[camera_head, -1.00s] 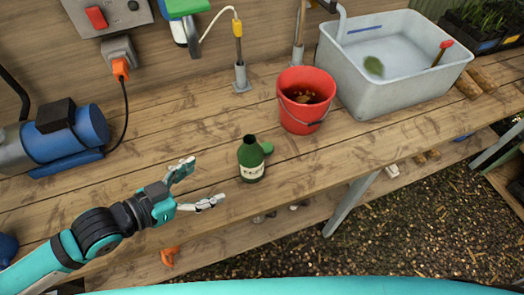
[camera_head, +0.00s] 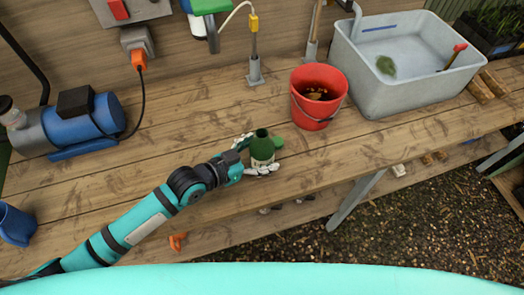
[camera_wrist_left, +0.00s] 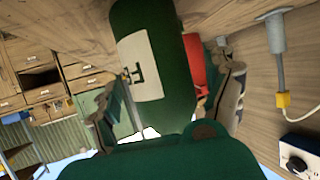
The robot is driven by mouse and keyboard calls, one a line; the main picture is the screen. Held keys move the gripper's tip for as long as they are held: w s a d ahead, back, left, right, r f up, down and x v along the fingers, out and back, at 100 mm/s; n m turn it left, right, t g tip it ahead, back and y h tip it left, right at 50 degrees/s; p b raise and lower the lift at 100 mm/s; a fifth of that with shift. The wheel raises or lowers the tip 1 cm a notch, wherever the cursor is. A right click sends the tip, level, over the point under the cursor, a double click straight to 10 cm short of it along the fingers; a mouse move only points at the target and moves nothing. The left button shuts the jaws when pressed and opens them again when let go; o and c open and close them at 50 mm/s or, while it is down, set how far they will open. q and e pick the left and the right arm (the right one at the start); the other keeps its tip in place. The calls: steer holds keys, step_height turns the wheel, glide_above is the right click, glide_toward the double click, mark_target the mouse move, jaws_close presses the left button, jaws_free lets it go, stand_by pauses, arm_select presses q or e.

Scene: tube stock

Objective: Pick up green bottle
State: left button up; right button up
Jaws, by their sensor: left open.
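The green bottle (camera_head: 262,147) stands upright on the wooden bench, near its front edge. It has a cream label and a dark open neck. My left gripper (camera_head: 256,157) is around the bottle from the left, with one finger on the far side and one on the near side. It is open. In the left wrist view the bottle (camera_wrist_left: 155,65) fills the space between the fingers, its label facing the left of the picture. Whether the fingers touch it cannot be told. My right gripper is not in view.
A blue motor (camera_head: 88,123) is at the left. The bench (camera_head: 180,130) between is clear.

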arm_select(q)
steer(key=shift+w+d+f, duration=0.2)
steer(key=shift+w+d, duration=0.25)
steer(key=shift+d, duration=0.1)
steer(key=c, duration=1.5)
